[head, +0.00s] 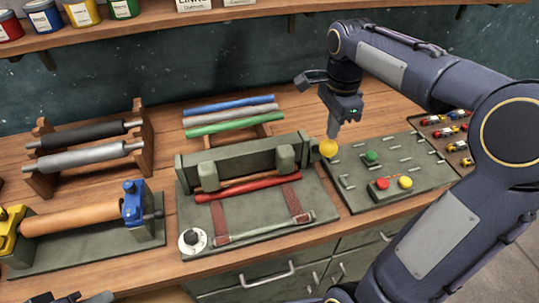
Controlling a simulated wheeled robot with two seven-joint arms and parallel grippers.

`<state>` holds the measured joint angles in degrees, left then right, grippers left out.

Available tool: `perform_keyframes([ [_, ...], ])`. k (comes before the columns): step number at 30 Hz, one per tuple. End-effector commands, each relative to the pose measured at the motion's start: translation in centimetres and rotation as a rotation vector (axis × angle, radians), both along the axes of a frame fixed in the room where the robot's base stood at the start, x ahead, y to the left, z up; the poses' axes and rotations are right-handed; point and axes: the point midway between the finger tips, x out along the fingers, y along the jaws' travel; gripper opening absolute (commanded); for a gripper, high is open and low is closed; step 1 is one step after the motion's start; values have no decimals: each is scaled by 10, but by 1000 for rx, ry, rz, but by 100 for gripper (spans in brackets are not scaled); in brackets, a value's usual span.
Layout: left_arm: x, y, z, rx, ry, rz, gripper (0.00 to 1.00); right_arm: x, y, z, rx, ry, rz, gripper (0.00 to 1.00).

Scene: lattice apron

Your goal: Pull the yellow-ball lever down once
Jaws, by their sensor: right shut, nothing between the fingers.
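The yellow ball (328,147) of the lever is at the right end of a grey-green press (240,160) in the middle of the bench. Its lever rod is mostly hidden. My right gripper (333,131) points down with its fingers shut and nothing between them. Its fingertips are right at the top of the ball; I cannot tell whether they touch it. A dark piece at the bottom left edge looks like part of my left gripper (82,298), mostly cut off by the frame.
Right of the press is a panel (350,185) with red, green and yellow buttons. Red (250,187) and coloured rollers lie on and behind the press. A dial (192,240) is at its front left. A roller stand (90,150) and an orange roller (75,218) are at left.

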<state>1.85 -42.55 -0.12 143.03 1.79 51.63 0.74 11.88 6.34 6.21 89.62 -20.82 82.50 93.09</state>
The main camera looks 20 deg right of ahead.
Motion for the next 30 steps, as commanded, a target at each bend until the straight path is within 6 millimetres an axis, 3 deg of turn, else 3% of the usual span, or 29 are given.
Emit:
perform_keyframes([
  [30,0,0,-17,0,0,0,36,-9,1,-24,0,0,0,0],
])
